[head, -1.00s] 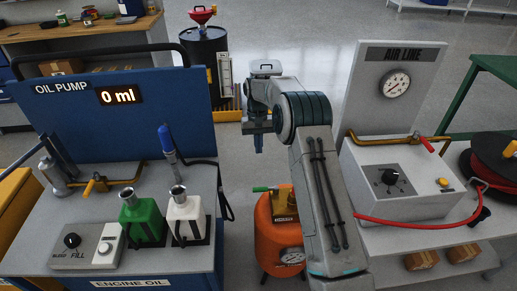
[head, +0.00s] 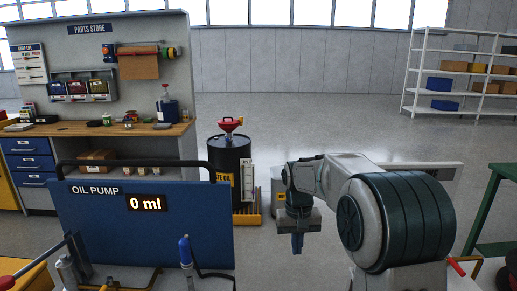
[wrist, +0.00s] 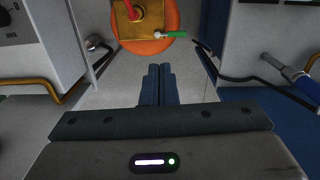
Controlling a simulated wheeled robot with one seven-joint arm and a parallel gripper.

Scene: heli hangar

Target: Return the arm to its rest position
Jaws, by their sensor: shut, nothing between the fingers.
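My gripper (head: 297,243) hangs from my bent arm right of the middle in the head view, its fingers pointing down. In the wrist view my gripper (wrist: 158,72) has its two blue fingers together, with nothing between them. It is in the air, above the gap between the two work stations and touching nothing. The lower part of my arm is cut off at the bottom of the head view.
The blue oil pump panel (head: 140,225), reading 0 ml, stands left of my arm. A black waste oil drum (head: 230,170) with a red funnel stands behind. A green frame (head: 484,210) is at right.

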